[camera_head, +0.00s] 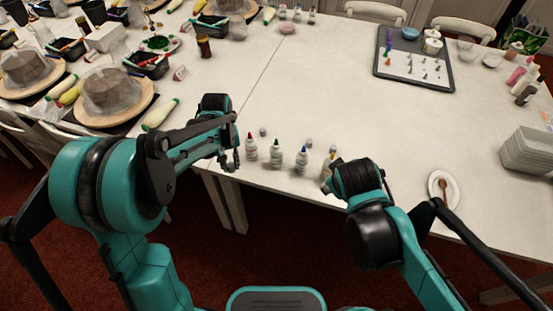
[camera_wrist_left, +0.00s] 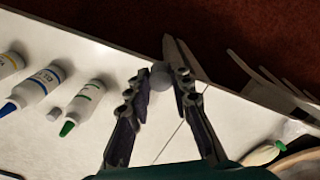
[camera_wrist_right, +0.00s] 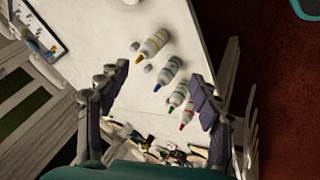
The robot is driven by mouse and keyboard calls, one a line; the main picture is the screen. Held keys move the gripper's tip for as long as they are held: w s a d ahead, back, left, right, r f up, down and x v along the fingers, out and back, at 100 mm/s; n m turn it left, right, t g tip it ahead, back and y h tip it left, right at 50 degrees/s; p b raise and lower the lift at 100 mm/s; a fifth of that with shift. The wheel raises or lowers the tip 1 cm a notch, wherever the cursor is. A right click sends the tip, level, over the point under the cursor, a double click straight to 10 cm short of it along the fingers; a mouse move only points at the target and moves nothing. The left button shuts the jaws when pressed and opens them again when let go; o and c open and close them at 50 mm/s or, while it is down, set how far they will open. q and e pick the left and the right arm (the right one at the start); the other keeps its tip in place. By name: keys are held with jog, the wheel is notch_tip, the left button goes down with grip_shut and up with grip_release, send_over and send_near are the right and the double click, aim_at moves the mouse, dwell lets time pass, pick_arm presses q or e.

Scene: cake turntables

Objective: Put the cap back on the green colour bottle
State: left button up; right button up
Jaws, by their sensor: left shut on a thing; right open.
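The green colour bottle (camera_head: 276,158) stands uncapped on the table near its front edge, green nozzle up, between the red-tipped bottle (camera_head: 251,152) and the blue-tipped bottle (camera_head: 301,163). It also shows in the left wrist view (camera_wrist_left: 86,102) and right wrist view (camera_wrist_right: 178,95). My left gripper (camera_head: 231,166) is left of the bottles, by the table's front edge. In the left wrist view it is shut on a small round grey cap (camera_wrist_left: 160,77), apart from the green bottle. My right gripper (camera_wrist_right: 158,79) is open and empty, near the yellow-tipped bottle (camera_head: 328,166).
Loose grey caps lie by the bottles, one behind them (camera_head: 263,131) and one near the blue bottle (camera_head: 309,144). A dark tray (camera_head: 446,82) is at the back right. A white plate with a spoon (camera_head: 436,193) is at the right. The table's middle is clear.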

jog(key=w+a+f+n+h+b, duration=0.1)
jog(key=w+a+f+n+b, duration=0.15)
jog(key=w+n, duration=0.3)
pick_arm(q)
jog(key=w+d+r+n+b, duration=0.2)
jog(key=w+d+r+n, duration=0.1)
jog(key=d+n, duration=0.1)
jog(key=w+d+r+n+b, duration=0.2)
jog(key=w+d+r+n, duration=0.1)
jog(key=w+d+n, duration=0.1)
jog(key=w+d+r+n+b, duration=0.1)
jog(key=w+d+r+n, duration=0.1)
jog(key=d, duration=0.4)
jog(key=shift+w+d+r+n+b, duration=0.2)
jog(key=shift+w+n, duration=0.25)
jog(key=shift+n, duration=0.1)
jog(key=shift+w+d+r+n+b, duration=0.15)
jog(key=shift+w+r+n+b, duration=0.05)
jog(key=shift+w+n, duration=0.3)
jog(key=shift+d+r+n, duration=0.15)
jog(key=shift+n, duration=0.1)
pick_arm(e)
jog(key=n+t+h, duration=0.4)
jog(key=n+t, duration=0.1)
jog(key=n, duration=1.3)
send_near(273, 157)
jog(key=shift+w+f, duration=0.15)
jog(key=shift+f, duration=0.05)
jog(key=shift+d, duration=0.1)
